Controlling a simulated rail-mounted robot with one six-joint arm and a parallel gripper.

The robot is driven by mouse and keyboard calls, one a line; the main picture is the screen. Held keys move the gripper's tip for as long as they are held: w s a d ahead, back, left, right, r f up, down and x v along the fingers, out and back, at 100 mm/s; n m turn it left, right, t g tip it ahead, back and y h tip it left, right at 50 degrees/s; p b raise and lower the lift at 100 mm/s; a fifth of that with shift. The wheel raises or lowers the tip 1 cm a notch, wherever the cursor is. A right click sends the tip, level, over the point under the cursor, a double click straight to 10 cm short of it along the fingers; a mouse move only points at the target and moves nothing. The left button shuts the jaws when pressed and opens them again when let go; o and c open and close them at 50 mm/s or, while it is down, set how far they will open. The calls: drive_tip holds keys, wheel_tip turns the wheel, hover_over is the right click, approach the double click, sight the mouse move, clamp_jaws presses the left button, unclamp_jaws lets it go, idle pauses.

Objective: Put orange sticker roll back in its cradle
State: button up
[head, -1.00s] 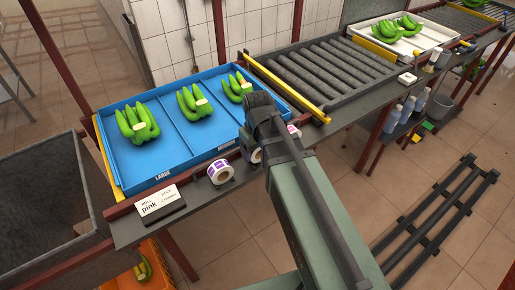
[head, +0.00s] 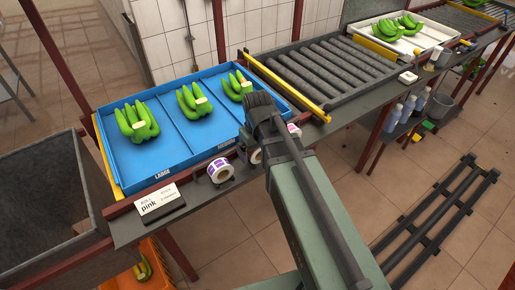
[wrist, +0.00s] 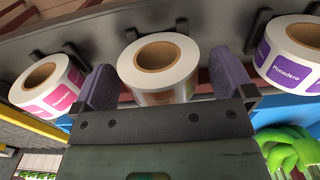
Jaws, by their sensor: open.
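A roll with a white face and brown core (wrist: 158,62) sits between the fingers of my gripper (wrist: 160,88) in the wrist view. One finger stands on each side of it, and the jaws are open. Its label is mostly hidden, with only a brownish and greenish strip showing, so I cannot confirm that it is orange. Dark cradle prongs (wrist: 182,25) show behind it on the rail; I cannot tell whether it rests on them.
A pink roll (wrist: 47,85) is on the left and a purple roll (wrist: 290,50) on the right, close to my fingers. A blue tray (head: 172,130) with green bananas (head: 137,122) lies behind the rail. A "pink" sign (head: 158,202) stands at the bench's left end.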

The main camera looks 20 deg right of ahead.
wheel_tip(320, 180, up, 11)
drive_tip(key=p, duration=1)
drive_tip(key=shift+p, duration=0.3)
drive_tip(key=s+m, duration=0.3)
drive_tip(key=s, duration=0.4)
drive_tip(key=shift+f, duration=0.15)
drive_tip(key=shift+w, duration=0.1)
